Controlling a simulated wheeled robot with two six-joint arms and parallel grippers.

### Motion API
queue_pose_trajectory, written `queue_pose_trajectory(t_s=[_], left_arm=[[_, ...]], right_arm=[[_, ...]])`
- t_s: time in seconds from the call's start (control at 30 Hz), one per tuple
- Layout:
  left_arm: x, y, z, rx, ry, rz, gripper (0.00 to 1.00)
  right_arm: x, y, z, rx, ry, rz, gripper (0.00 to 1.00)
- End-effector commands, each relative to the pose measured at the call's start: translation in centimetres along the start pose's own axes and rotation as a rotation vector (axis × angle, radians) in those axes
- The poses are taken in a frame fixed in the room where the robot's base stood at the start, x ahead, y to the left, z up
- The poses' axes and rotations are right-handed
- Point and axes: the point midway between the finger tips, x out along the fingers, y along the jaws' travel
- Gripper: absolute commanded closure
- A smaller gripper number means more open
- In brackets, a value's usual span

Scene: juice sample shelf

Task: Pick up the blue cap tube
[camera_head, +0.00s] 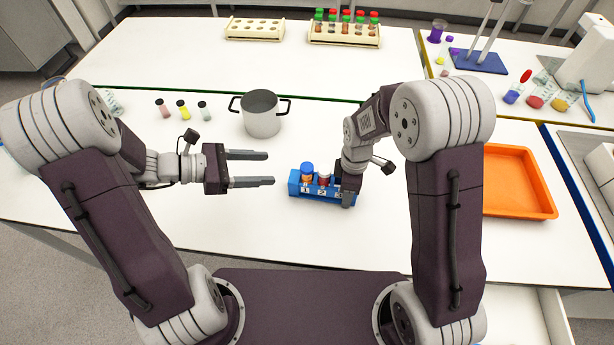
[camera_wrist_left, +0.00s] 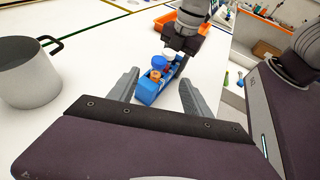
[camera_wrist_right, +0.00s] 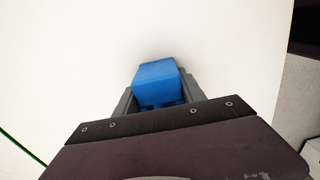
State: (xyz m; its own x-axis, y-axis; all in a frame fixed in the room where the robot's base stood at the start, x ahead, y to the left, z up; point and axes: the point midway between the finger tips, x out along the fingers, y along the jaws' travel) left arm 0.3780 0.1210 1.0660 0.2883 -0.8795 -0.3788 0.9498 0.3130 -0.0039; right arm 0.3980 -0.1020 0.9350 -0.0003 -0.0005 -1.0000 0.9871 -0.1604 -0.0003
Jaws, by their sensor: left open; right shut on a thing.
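The blue cap tube (camera_head: 307,169), with orange contents, stands in the slot marked 1 of the small blue rack (camera_head: 310,196). A second tube (camera_head: 323,178) with a reddish body stands in the slot beside it. My left gripper (camera_head: 270,168) is open and empty, left of the rack, fingers pointing at it. In the left wrist view the rack (camera_wrist_left: 147,95) and the blue cap (camera_wrist_left: 158,62) show ahead, between the fingers. My right gripper (camera_head: 346,197) is shut on the rack's right end, which also fills its jaws in the right wrist view (camera_wrist_right: 156,82). It hides the rack's third slot.
A grey pot (camera_head: 262,115) stands behind the left gripper. Several small vials (camera_head: 184,110) are further left. An orange tray (camera_head: 520,182) lies to the right. Wooden tube racks (camera_head: 344,34) stand at the back.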

Motion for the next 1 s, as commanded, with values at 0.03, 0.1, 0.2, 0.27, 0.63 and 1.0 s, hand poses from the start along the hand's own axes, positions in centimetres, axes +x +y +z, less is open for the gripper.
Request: queue_pose_trajectory(t_s=[0.03, 0.1, 0.2, 0.27, 0.63, 1.0], left_arm=[[1.0, -0.2, 0.0, 0.000, -0.001, -0.008, 0.43], [2.7, -0.3, 0.0, 0.001, 0.001, -0.011, 0.43], [4.6, -0.2, -0.1, 0.003, 0.003, -0.009, 0.43], [5.5, -0.2, 0.0, 0.004, 0.002, -0.008, 0.43], [9.1, 0.1, -0.5, 0.004, 0.004, -0.010, 0.43], [11.3, 0.2, -0.5, 0.006, 0.004, -0.004, 0.43]], right_arm=[[0.0, 0.0, 0.0, 0.000, 0.001, 0.001, 1.00], [0.0, 0.0, 0.0, 0.000, 0.001, 0.001, 1.00], [0.0, 0.0, 0.0, 0.000, 0.001, 0.001, 1.00], [-0.1, 0.0, 0.0, 0.000, 0.001, 0.001, 1.00], [0.0, 0.0, 0.0, 0.000, 0.001, 0.001, 1.00], [0.0, 0.0, 0.0, 0.000, 0.001, 0.001, 1.00]])
